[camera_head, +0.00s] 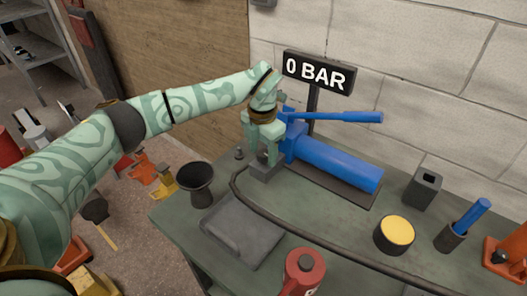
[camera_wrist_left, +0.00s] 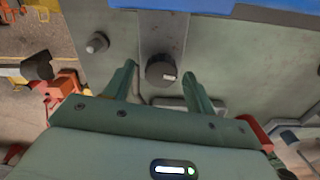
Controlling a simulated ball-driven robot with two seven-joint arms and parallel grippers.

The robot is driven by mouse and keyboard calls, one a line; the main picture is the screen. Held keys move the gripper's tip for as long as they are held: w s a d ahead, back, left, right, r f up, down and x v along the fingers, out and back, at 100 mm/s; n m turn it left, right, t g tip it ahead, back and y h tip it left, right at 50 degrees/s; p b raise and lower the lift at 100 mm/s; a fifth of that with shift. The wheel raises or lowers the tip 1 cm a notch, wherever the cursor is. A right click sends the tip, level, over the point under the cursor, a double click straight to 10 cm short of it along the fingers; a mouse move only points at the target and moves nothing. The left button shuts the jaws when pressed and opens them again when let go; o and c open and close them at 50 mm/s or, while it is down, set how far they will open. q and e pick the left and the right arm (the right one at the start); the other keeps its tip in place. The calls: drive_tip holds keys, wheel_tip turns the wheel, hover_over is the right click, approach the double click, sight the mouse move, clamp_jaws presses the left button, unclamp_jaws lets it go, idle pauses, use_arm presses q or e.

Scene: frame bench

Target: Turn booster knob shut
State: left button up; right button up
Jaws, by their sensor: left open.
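The blue booster pump (camera_head: 338,165) lies on the green bench with its lever (camera_head: 340,117) pointing right. In the left wrist view a round dark knob (camera_wrist_left: 161,73) with a pale mark sits on a grey strip. My left gripper (camera_head: 265,155) points down at the pump's left end. In the wrist view its fingers are open, one on each side of the knob, with gaps between; contact is not visible. The knob is hidden behind the gripper in the head view. The sign (camera_head: 317,72) reads 0 BAR. My right gripper is out of view.
The bench (camera_head: 330,232) holds a black cup (camera_head: 196,183), a grey tray (camera_head: 241,229), a red container (camera_head: 303,271), a yellow-topped tin (camera_head: 395,234) and a grey block (camera_head: 424,188). A dark hose (camera_head: 296,232) curves across it. A block wall stands behind.

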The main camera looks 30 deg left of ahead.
use_arm(q)
drive_tip(key=c, duration=1)
drive_tip(key=shift+o, duration=0.2)
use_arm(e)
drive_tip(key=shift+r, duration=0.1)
